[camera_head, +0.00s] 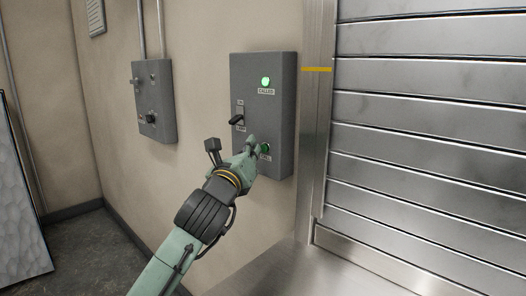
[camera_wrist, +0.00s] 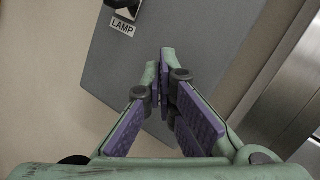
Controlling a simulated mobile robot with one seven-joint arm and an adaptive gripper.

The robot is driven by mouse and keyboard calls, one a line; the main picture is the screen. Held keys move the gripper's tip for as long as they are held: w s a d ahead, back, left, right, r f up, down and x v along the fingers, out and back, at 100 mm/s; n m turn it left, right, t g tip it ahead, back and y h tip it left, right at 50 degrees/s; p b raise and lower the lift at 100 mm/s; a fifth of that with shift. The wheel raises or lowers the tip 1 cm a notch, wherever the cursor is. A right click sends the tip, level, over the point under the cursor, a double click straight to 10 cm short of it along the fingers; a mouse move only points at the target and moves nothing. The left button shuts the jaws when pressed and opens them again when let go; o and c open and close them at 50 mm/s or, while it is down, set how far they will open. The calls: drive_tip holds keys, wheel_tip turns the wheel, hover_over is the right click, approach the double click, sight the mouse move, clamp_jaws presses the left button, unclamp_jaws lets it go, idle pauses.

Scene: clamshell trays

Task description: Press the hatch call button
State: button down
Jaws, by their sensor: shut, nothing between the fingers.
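The grey control box (camera_head: 280,110) is fixed to the wall beside the shutter. The green call button (camera_head: 265,149) sits low on it, above a label that seems to read "CALL". A green lamp (camera_head: 265,82) labelled "CALLED" glows near the top. My gripper (camera_head: 253,143) is shut and empty, its fingertips at the box face just beside the button; I cannot tell whether they touch it. In the wrist view the closed fingertips (camera_wrist: 166,52) lie in front of the box (camera_wrist: 190,30), and the button is hidden.
A lamp switch (camera_head: 237,120) sticks out left of the button, and its "LAMP" label (camera_wrist: 122,27) shows in the wrist view. A second grey box (camera_head: 156,100) is on the wall further left. The metal shutter (camera_head: 430,130) and a steel counter (camera_head: 300,270) lie right.

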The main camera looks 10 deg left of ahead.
drive_tip(key=shift+s, duration=0.2)
drive_tip(key=s+a, duration=0.1)
drive_tip(key=s, duration=0.1)
drive_tip(key=s+a+b, duration=0.1)
drive_tip(key=s+a, duration=0.1)
idle(0.6)
idle(0.4)
